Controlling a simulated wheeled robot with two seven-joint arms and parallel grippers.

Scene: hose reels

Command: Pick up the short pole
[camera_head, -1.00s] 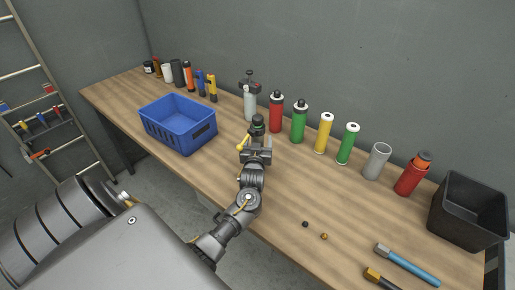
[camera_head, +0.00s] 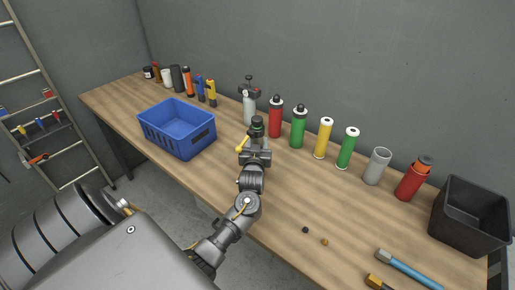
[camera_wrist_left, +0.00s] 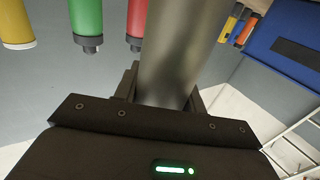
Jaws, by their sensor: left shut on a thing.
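The short pole, a plain grey cylinder (camera_head: 249,107), stands upright behind my left wrist at the back middle of the workbench. In the left wrist view, the short pole (camera_wrist_left: 178,50) fills the space between the two dark fingers. My left gripper (camera_head: 249,91) is shut around its upper part. The gripper also shows in the left wrist view (camera_wrist_left: 165,95). The pole's lower end is hidden behind my wrist in the head view, so I cannot tell whether it touches the bench. My right gripper is not in view.
On the wooden workbench (camera_head: 330,210), a blue crate (camera_head: 177,128) stands left of my gripper. A red bottle (camera_head: 275,118) and a green bottle (camera_head: 298,127) stand close on the right. A grey cup (camera_head: 377,166) and black bin (camera_head: 468,216) are farther right.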

